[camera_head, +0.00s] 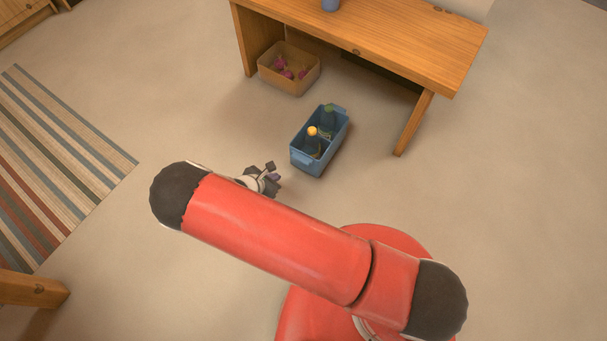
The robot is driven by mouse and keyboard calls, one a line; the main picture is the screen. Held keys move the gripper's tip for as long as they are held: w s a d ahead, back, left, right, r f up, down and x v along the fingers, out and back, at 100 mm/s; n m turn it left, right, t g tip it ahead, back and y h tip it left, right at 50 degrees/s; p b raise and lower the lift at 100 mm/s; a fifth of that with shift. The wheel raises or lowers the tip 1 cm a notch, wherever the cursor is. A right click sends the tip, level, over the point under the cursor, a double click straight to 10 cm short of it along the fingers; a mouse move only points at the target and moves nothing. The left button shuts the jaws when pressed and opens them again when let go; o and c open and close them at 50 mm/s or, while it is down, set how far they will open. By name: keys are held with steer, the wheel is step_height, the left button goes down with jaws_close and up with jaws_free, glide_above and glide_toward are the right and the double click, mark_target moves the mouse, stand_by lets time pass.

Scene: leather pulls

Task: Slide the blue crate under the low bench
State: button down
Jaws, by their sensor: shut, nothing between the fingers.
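The blue crate (306,162) stands upright on the floor in front of the low bench (385,42), outside the space under it. It holds a dark bottle with an orange cap (313,143) and a dark green bottle (327,121). The bench is wooden, with a panel end at left and a slanted leg (414,124) at right. My gripper (273,178) is low, just left of the crate's near end, with a small gap between them. It is shut and empty. My red arm partly hides the gripper's wrist.
A tan bin (289,69) with magenta items stands under the bench's left part. Right of it, the floor under the bench looks open. A blue object (331,5) is on the bench top. A striped rug (62,165) lies at left.

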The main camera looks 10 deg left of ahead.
step_height(320, 180, down, 2)
steer(key=s+n, duration=0.1)
glide_toward(299, 167)
steer(key=f, duration=0.3)
steer(key=shift+s+d+f+b, duration=0.15)
steer(key=shift+s+f+b, duration=0.05)
steer(key=shift+s+b, duration=0.2)
steer(key=w, duration=0.2)
steer(key=w+d, duration=0.1)
steer(key=shift+w+d+f, duration=0.1)
steer(key=shift+w+f, duration=0.05)
steer(key=shift+f, duration=0.1)
steer(key=shift+w+d, duration=0.2)
steer(key=shift+w, duration=0.3)
